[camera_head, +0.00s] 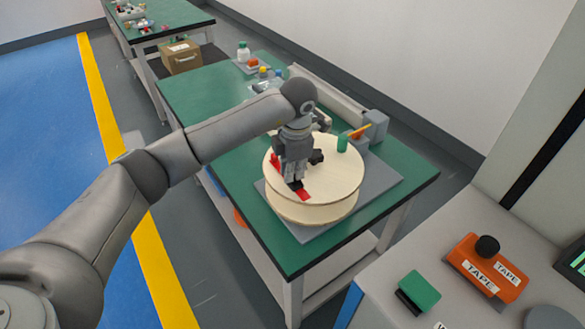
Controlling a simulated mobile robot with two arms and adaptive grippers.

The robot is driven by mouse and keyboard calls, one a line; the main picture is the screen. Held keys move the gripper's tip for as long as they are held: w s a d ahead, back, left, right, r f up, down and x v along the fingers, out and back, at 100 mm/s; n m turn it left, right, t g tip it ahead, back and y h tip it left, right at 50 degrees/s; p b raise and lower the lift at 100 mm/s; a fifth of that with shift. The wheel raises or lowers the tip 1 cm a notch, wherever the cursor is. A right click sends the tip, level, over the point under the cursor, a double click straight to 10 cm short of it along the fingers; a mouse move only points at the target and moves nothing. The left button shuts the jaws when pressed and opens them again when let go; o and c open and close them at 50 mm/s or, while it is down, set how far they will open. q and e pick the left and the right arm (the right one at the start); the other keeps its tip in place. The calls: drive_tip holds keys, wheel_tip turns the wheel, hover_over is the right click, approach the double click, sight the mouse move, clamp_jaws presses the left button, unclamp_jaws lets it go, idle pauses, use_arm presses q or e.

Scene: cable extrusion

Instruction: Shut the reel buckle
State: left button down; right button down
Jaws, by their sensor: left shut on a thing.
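The reel (335,181) is a pale wooden spool lying flat on a grey plate on the green table. The buckle (304,195) shows as a red piece on the reel's top, near its front left part, with another red part (275,159) by the left rim. My left gripper (296,183) points down over the reel's top, with its fingers at the red buckle and shut on it. The gripper hides the middle of the buckle, so I cannot tell how far it is closed. My right gripper is not in view.
Bottles and small items stand at the table's back. A grey counter at the lower right holds an orange tape device (486,268) and a green block (419,291).

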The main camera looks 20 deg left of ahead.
use_arm(q)
drive_tip(key=shift+w+a+f+g+h+b, duration=0.35)
drive_tip(key=shift+g+h+b, duration=0.2)
drive_tip(key=shift+b, duration=0.45)
drive_tip(key=shift+f+g+h+b, duration=0.1)
drive_tip(key=shift+g+h+b, duration=0.35)
drive_tip(key=shift+h, duration=0.2)
drive_tip(key=c, duration=1.4)
unclamp_jaws()
drive_tip(key=r, duration=0.4)
drive_tip(key=a+r, duration=0.1)
drive_tip(key=r, duration=0.3)
drive_tip(key=w+r, duration=0.1)
drive_tip(key=r, duration=0.3)
drive_tip(key=shift+a, duration=0.4)
drive_tip(key=shift+f, duration=0.1)
